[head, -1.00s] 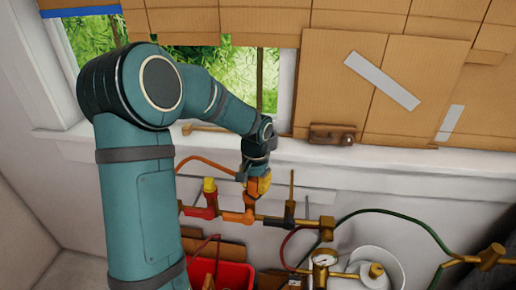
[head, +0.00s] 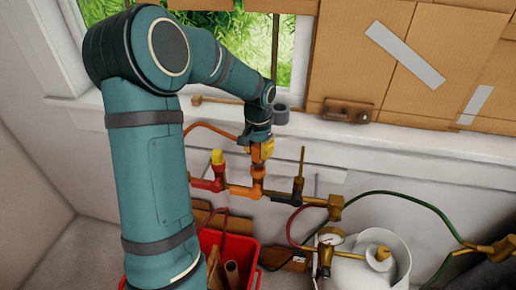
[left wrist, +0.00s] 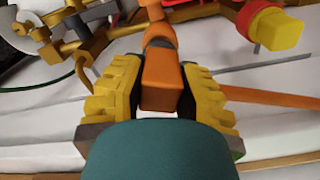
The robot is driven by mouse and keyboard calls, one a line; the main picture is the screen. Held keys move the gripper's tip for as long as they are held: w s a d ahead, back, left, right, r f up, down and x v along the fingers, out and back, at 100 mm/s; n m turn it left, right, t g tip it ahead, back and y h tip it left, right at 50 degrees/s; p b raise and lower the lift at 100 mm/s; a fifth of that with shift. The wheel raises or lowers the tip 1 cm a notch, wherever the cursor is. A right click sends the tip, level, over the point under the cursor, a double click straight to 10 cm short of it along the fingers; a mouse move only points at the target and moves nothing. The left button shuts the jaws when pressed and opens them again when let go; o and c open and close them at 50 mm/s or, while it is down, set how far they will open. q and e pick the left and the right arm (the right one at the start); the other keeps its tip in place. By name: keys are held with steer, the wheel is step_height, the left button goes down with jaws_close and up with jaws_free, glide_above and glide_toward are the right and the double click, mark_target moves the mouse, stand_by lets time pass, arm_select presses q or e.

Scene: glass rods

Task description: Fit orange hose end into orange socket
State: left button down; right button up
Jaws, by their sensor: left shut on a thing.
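My left gripper (head: 262,150) has yellow fingers and is shut on the orange hose end (left wrist: 161,82), a block shape in the left wrist view. In the head view the orange hose (head: 210,129) runs from it to the left. The gripper stands right above the orange socket (head: 257,188), an upright fitting on the pipe row. In the left wrist view an orange neck (left wrist: 158,35) lines up with the hose end. The hose end and socket look in line and close or touching; how deep it sits I cannot tell. My right gripper is not in view.
A red fitting with a yellow cap (head: 217,160) stands just left of the socket, and a black-based brass rod (head: 301,165) just right. A gauge (head: 331,237) and white cylinder (head: 398,262) are lower right. A red crate (head: 250,262) is below; the window sill is behind.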

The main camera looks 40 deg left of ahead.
arm_select(q)
steer(key=shift+f, duration=0.6)
steer(key=shift+f+b, duration=0.55)
steer(key=shift+f, duration=0.05)
stand_by(1.2)
steer(key=c, duration=1.1)
jaws_free()
steer(key=shift+o, duration=0.2)
steer(key=shift+s+r+p, duration=0.1)
steer(key=shift+r+p, duration=4.15)
steer(key=shift+r, duration=1.35)
steer(key=shift+f, duration=0.15)
